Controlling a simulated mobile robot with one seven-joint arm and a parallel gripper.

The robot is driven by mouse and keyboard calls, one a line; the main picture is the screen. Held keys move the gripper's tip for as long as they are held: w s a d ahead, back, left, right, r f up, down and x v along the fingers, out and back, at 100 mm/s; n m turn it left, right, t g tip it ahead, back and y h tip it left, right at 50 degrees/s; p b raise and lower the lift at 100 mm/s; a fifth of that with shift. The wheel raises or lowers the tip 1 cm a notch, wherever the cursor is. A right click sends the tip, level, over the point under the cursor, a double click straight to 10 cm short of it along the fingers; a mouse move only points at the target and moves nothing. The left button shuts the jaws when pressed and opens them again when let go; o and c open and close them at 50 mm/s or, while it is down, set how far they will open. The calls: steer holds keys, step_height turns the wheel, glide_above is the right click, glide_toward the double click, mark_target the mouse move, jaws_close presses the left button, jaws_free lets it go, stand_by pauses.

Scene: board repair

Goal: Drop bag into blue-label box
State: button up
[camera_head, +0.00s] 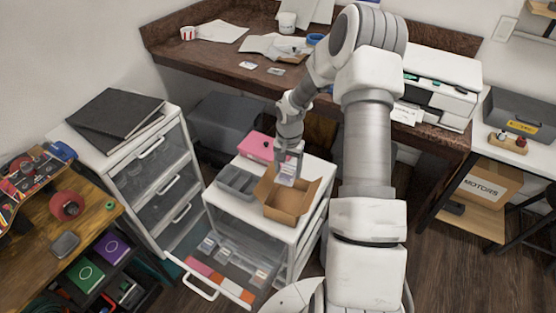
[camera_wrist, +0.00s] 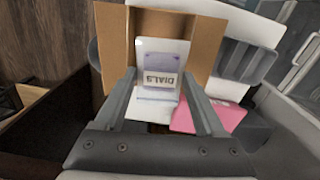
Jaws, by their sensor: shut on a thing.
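My gripper (camera_head: 289,152) is shut on a small clear bag (camera_head: 287,172) with a white and pale blue-violet label. In the wrist view the bag (camera_wrist: 157,82) hangs between the two fingers, and its label reads "DIALS" upside down. In the head view the bag is over the back edge of an open cardboard box (camera_head: 285,206) on the white drawer cabinet. The box, flaps spread, also shows behind the bag in the wrist view (camera_wrist: 112,40). I cannot make out a blue label on this box, and its floor is partly hidden in the wrist view.
A grey divided tray (camera_head: 237,183) and a pink box (camera_head: 257,146) stand beside the cardboard box. Below, an open drawer (camera_head: 201,281) holds labelled packets and coloured strips. A taller drawer unit (camera_head: 152,146) stands left, and a wooden desk (camera_head: 222,62) behind.

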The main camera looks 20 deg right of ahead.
steer(key=shift+d+f, duration=0.25)
steer(key=shift+f, duration=0.2)
steer(key=shift+f+b, duration=2.95)
steer(key=shift+f, duration=1.75)
steer(key=o, duration=1.3)
steer(key=shift+r, duration=0.15)
step_height(320, 180, up, 17)
steer(key=shift+r+p, duration=0.1)
steer(key=shift+p, duration=0.85)
